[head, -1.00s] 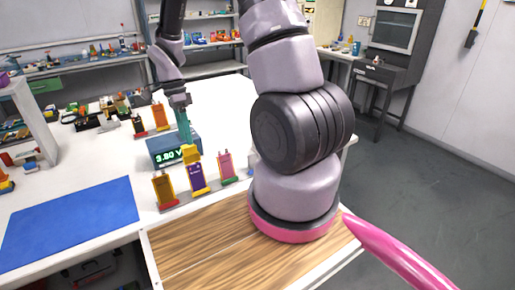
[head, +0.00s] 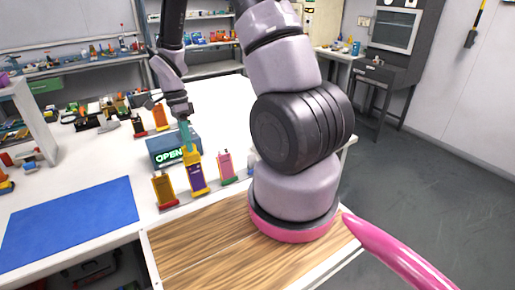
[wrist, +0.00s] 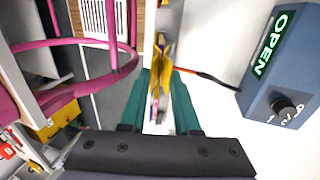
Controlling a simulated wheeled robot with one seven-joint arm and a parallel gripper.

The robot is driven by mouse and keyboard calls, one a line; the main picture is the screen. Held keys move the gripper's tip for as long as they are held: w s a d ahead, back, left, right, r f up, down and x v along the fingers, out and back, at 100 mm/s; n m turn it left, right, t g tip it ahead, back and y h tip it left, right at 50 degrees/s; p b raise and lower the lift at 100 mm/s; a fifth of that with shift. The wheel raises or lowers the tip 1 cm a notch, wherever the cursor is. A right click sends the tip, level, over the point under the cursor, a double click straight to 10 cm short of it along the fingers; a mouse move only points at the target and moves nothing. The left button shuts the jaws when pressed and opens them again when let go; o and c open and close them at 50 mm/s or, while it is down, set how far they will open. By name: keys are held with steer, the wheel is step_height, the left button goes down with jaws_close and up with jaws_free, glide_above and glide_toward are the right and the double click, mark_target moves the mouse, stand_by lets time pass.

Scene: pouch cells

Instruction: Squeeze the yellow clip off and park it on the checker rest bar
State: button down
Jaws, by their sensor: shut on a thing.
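My gripper (head: 187,143) has teal fingers that reach down onto the yellow clip (head: 191,156) and are shut on it. In the wrist view the yellow clip (wrist: 163,62) sits between the fingertips. The clip is at the top of the purple pouch cell (head: 197,178), the middle one of the front row. I cannot tell whether the clip still touches the cell. The blue checker box (head: 163,158) stands just behind and reads OPEN; it also shows in the wrist view (wrist: 262,95). I cannot make out its rest bar.
An orange-brown cell (head: 164,189) and a pink cell (head: 225,167) flank the purple one closely. A blue mat (head: 70,215) lies at left.

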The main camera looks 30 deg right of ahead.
steer(key=shift+v, duration=2.3)
steer(key=shift+d, duration=0.1)
steer(key=w+d+f+n+t, duration=0.1)
steer(key=w+d+f+n, duration=0.1)
steer(key=d+n, duration=0.7)
steer(key=w+d+f+n+t, duration=0.2)
steer(key=d+n, duration=0.7)
steer(key=d, duration=1.1)
steer(key=shift+f, duration=0.35)
steer(key=shift+f, duration=1.35)
